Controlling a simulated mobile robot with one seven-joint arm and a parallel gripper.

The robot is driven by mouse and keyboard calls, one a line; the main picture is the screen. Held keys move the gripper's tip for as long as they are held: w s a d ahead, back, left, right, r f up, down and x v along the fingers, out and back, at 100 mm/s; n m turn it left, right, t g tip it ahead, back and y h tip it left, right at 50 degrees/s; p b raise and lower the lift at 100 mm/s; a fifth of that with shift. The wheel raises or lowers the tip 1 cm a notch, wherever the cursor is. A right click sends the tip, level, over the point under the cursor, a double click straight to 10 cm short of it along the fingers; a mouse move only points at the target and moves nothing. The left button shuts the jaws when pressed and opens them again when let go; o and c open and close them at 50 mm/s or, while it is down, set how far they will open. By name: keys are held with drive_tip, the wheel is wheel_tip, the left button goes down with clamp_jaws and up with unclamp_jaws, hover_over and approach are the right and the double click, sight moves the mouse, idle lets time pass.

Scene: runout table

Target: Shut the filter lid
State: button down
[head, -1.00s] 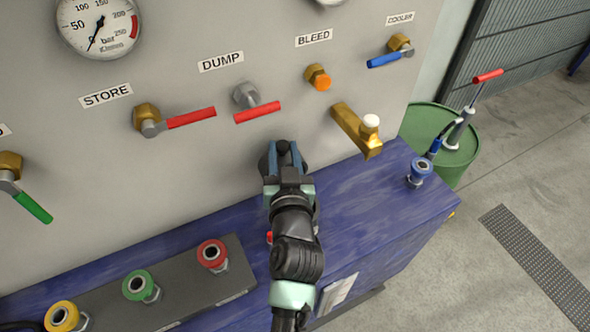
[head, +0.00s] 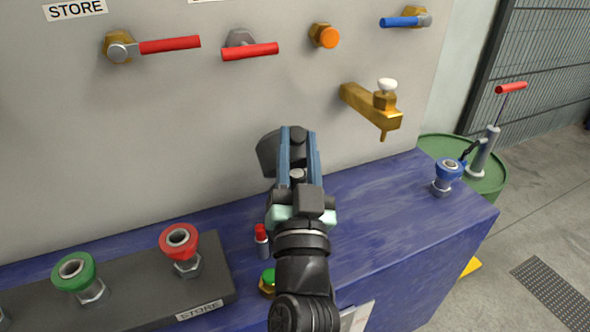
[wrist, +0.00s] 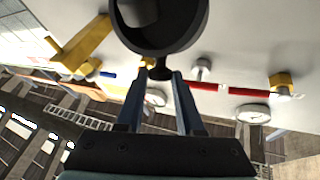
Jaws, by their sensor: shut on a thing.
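A dark grey round part, which looks like the filter lid (wrist: 160,40), fills the top middle of the wrist view. Its wide face shows as a ring with a lighter inside, and a small dark knob sticks out from its rim. My gripper (wrist: 160,77) is shut on that knob, a finger on each side. In the head view my gripper (head: 298,138) is in front of the grey panel, above the blue bench. The dark lid (head: 268,155) shows just left of the fingers, mostly hidden behind them. I cannot tell the lid's exact angle or see its seat.
Red-handled valves (head: 250,51), an orange-capped fitting (head: 325,36) and a brass tap (head: 372,108) stick out from the panel. A red-capped bottle (head: 262,240) stands on the bench (head: 385,200) beside my arm. Bench to the right is clear up to a blue-collared fitting (head: 447,172).

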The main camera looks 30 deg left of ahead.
drive_tip(key=shift+s+d+f+m+t+b, duration=0.25)
drive_tip(key=shift+d+f+t+b, duration=0.2)
drive_tip(key=shift+b, duration=0.75)
drive_tip(key=shift+s+d+f+m+t+b, duration=0.2)
drive_tip(key=shift+s+f+t+b, duration=0.25)
drive_tip(key=shift+b, duration=0.75)
drive_tip(key=shift+g, duration=0.3)
drive_tip(key=shift+s+d+f+b, duration=0.3)
drive_tip(key=shift+f+b, duration=0.35)
drive_tip(key=shift+b, duration=0.45)
drive_tip(key=shift+s+d+f+b, duration=0.2)
drive_tip(key=shift+d+f+b, duration=0.35)
drive_tip(key=shift+b, duration=0.55)
drive_tip(key=shift+s+d+f+b, duration=0.25)
drive_tip(key=shift+f+b, duration=0.5)
drive_tip(key=shift+b, duration=0.35)
drive_tip(key=c, duration=0.5)
unclamp_jaws()
drive_tip(key=shift+c, duration=0.2)
drive_tip(key=shift+r, duration=0.15)
